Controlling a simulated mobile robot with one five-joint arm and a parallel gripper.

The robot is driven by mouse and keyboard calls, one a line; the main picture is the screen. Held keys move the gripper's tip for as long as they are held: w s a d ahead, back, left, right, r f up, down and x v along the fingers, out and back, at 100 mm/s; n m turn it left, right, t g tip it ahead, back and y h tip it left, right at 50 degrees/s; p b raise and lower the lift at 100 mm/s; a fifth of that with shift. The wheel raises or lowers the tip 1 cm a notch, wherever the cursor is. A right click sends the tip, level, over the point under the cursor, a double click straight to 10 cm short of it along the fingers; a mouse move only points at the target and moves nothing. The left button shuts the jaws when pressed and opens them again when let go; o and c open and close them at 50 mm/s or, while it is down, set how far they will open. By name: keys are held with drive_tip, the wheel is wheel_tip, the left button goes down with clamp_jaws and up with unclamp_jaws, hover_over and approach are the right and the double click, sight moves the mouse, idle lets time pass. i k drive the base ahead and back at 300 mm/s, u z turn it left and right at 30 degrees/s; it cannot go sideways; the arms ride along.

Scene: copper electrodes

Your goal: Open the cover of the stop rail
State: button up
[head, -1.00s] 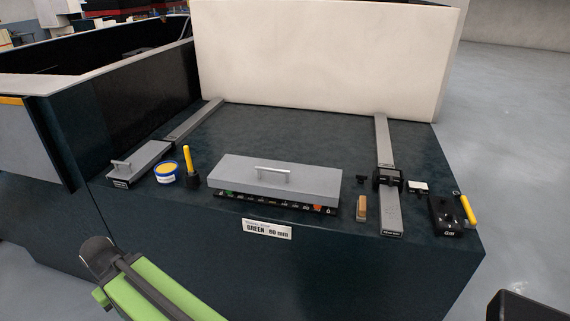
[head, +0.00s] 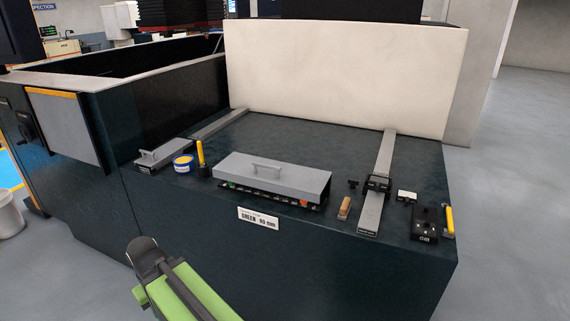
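Two grey rails run front to back on the dark bench top (head: 300,140). The left rail (head: 217,125) has a small grey cover (head: 168,152) with a handle over its front end, and that cover lies shut. The right rail (head: 385,158) is bare, with a black slider block (head: 377,184) on it and a small label at its front end. A larger grey cover (head: 290,172) with a handle sits shut over a row of small coloured markings between the rails. My green arm shows at the bottom, apart from the bench items; my gripper's fingers are not in view.
A pale wall block (head: 345,78) closes the back.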

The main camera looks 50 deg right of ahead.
sight(297, 180)
drive_tip(key=u, duration=0.15)
drive_tip(key=i, duration=0.9)
drive_tip(key=z, duration=0.1)
